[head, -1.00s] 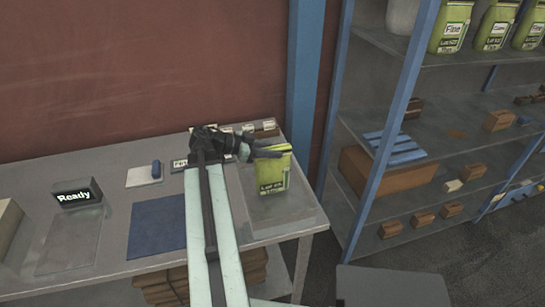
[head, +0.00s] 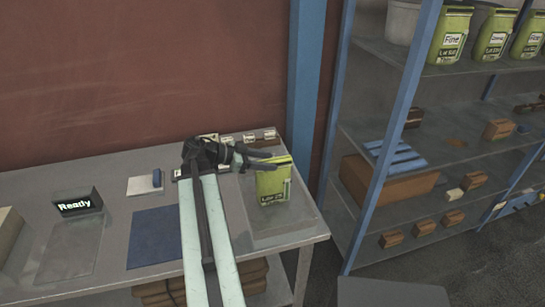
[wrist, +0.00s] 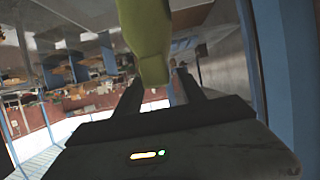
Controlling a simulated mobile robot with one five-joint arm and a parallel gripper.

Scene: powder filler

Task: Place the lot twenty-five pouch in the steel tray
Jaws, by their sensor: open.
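The green lot pouch (head: 272,185) stands upright at the right end of the bench, its label too blurred to read surely. It appears to rest on the steel tray (head: 298,236), a flat grey surface. My gripper (head: 264,161) is open at the pouch's upper part, with a finger across its top left. In the wrist view, the pouch (wrist: 147,45) rises between the open fingers of my gripper (wrist: 160,90). Whether either finger touches it, I cannot tell. The pouch's far side is hidden.
A blue mat (head: 154,236), a grey plate (head: 68,250) and a "Ready" display (head: 77,203) lie left of my arm. Small labelled blocks (head: 250,138) stand behind the gripper. The blue-posted shelf (head: 392,130) with more green pouches (head: 450,36) is close on the right.

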